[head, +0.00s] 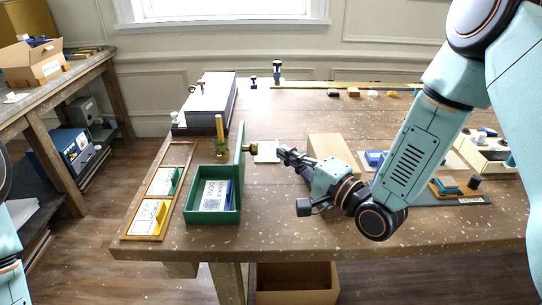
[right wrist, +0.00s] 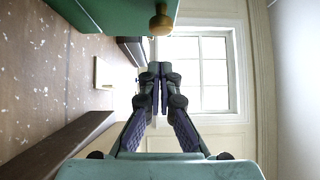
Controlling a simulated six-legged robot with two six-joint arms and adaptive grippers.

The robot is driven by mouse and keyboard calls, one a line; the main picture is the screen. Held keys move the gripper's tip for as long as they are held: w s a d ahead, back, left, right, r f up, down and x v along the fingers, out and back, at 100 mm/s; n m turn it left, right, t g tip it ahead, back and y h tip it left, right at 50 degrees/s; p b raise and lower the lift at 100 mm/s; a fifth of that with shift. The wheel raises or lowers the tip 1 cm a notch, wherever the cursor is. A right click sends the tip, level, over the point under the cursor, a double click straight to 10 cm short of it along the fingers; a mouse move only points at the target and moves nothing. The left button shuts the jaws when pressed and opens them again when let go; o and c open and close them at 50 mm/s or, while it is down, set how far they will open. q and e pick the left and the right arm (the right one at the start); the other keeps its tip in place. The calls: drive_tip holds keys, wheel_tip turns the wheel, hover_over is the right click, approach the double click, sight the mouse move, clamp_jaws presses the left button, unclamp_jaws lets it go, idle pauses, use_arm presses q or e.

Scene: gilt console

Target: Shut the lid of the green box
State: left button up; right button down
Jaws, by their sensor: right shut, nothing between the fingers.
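The green box (head: 190,217) stands open on the table, left of centre. Its lid (head: 239,165) stands about upright along the box's right side, with a brass knob (head: 252,148) on its right, outer face. A white printed card (head: 213,196) and a blue item (head: 229,195) lie inside. My right gripper (head: 284,153) is shut and empty, just right of the knob. In the right wrist view, the lid (right wrist: 115,14) and knob (right wrist: 160,20) are at the top, above the shut fingertips (right wrist: 154,72), with a gap between. My left gripper is out of view.
A wooden frame tray (head: 157,213) with cards lies left of the box. A grey block-like stack (head: 207,103) stands behind it. A cardboard box (head: 330,149) stands behind my right gripper. A flat white piece (head: 267,152) lies near the lid.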

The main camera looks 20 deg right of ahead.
drive_tip(key=a, duration=0.1)
drive_tip(key=w+a, duration=0.1)
drive_tip(key=a, duration=0.1)
drive_tip(key=shift+w+a, duration=0.15)
drive_tip(key=shift+a, duration=0.1)
drive_tip(key=shift+s+r, duration=0.15)
drive_tip(key=shift+s, duration=0.05)
idle(0.3)
